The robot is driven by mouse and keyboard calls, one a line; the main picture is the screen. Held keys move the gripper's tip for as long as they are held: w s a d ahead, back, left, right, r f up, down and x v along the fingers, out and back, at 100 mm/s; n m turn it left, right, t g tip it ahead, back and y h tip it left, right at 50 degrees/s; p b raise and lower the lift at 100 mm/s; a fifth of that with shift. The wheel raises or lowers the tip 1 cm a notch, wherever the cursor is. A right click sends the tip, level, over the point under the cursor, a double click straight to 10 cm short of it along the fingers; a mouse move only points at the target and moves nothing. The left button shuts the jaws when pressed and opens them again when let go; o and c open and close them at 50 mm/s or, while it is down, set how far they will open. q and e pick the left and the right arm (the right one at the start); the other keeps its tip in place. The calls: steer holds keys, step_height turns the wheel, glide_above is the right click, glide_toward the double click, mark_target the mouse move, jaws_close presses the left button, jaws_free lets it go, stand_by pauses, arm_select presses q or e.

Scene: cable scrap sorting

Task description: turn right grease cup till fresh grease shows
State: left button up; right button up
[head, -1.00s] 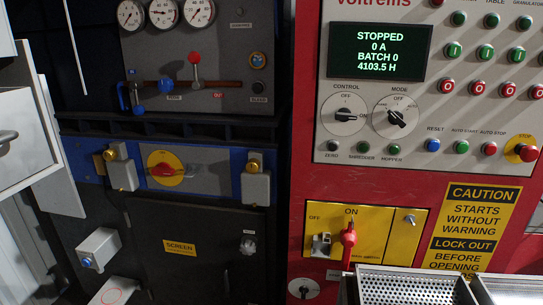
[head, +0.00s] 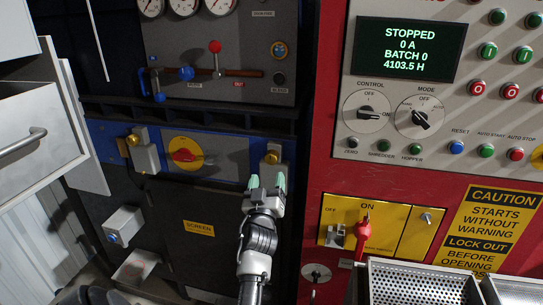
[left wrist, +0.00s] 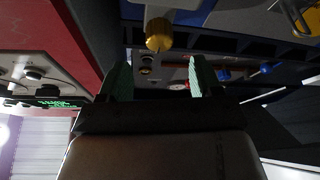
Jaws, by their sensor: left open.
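The right grease cup (head: 271,157) is a brass-coloured cap on a grey bearing block on the blue frame. It also shows in the left wrist view (left wrist: 159,35), pale-grey block behind it. My left gripper (head: 267,182) is just below the cup in the head view, with green-lined fingers pointing up at it. In the left wrist view the gripper (left wrist: 160,78) is open and empty, and the cup lies beyond the fingertips, roughly centred between them. No fresh grease can be made out around the cup. My right gripper is not in view.
The left grease cup (head: 133,140) sits on a similar block. The red cabinet (head: 315,160) stands close on the right, with a yellow switch panel (head: 393,213). A perforated tray (head: 420,268) is at lower right.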

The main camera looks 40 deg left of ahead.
mark_target(270, 161)
arm_select(q)
steer(key=p+x, duration=0.1)
steer(key=x, duration=0.7)
steer(key=shift+c, duration=0.2)
steer(key=c, duration=0.9)
steer(key=shift+m, duration=0.5)
steer(key=m+t+h+p, duration=0.1)
steer(key=m+h, duration=0.1)
steer(key=m, duration=0.2)
steer(key=m+t+h+p, duration=0.1)
steer(key=m+h, duration=0.1)
steer(key=m, duration=0.2)
steer(key=m+h+p, duration=0.1)
steer(key=m+h, duration=0.1)
steer(key=m, duration=0.2)
steer(key=m+h+p, duration=0.1)
steer(key=m+h, duration=0.1)
steer(key=m, duration=0.1)
steer(key=shift+f+m, duration=0.1)
steer(key=shift+m, duration=0.3)
